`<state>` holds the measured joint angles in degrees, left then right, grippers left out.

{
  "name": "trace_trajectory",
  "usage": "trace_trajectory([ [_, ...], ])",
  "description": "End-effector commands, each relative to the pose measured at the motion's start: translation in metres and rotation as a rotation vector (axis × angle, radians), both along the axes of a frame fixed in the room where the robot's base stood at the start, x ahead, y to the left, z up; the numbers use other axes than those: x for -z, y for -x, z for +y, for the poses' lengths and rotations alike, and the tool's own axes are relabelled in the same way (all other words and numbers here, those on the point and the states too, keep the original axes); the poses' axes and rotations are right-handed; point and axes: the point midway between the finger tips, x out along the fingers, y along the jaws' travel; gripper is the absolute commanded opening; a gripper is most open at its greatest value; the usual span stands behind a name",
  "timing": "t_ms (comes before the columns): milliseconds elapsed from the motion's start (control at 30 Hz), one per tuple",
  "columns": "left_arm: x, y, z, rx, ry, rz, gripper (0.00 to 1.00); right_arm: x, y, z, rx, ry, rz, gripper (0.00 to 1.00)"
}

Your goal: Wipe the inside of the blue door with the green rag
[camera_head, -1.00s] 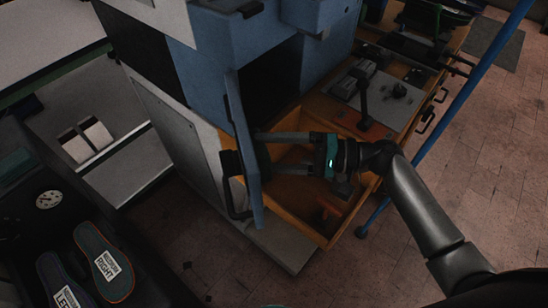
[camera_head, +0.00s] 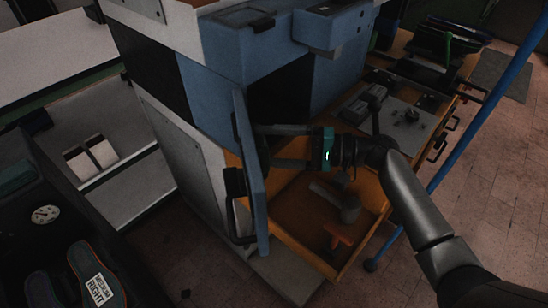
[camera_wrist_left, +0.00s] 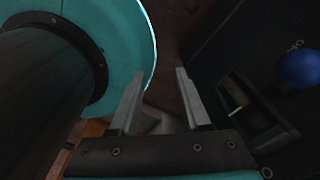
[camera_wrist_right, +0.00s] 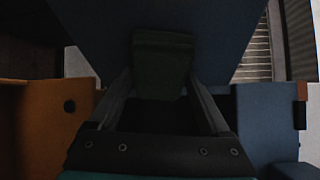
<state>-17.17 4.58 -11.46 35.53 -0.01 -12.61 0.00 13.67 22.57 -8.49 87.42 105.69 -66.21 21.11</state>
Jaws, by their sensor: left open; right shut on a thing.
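The blue door (camera_head: 251,185) of the press stands open, seen nearly edge-on in the head view. In the right wrist view its blue face (camera_wrist_right: 100,25) fills the top. My right gripper (camera_head: 262,148) reaches in from the right with its fingertips at the door's inner side. It is shut on the green rag (camera_wrist_right: 163,62), a dark green pad that looks to be against the door face; I cannot tell whether it touches. The rag is hardly visible in the head view. My left gripper (camera_wrist_left: 155,78) is open and empty in the left wrist view, outside the head view.
An open orange drawer (camera_head: 290,215) with a hammer (camera_head: 342,203) and other tools lies below my right gripper. A black handle (camera_head: 236,205) is on the door's outer side. A blue post (camera_head: 480,110) stands right. Insoles (camera_head: 95,275) lie at lower left.

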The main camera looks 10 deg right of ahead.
Motion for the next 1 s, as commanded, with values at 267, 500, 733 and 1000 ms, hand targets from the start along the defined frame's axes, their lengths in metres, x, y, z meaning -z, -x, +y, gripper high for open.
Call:
trace_trajectory([
  [267, 0.002, 0.0, 0.0, 0.0, 0.0, 0.0, 0.47, -0.001, -0.002, 0.001, -0.006, -0.004, 0.0, 0.37],
  [500, -0.012, 0.0, 0.0, 0.0, 0.0, 0.0, 0.47, -0.003, 0.018, -0.003, -0.005, -0.002, 0.003, 0.37],
  [733, -0.02, 0.0, 0.0, 0.0, 0.0, 0.0, 0.47, -0.001, 0.034, -0.006, -0.002, -0.001, 0.002, 0.37],
  [1000, -0.026, 0.0, 0.0, 0.0, 0.0, 0.0, 0.47, -0.001, 0.045, -0.006, -0.002, -0.001, 0.002, 0.37],
])
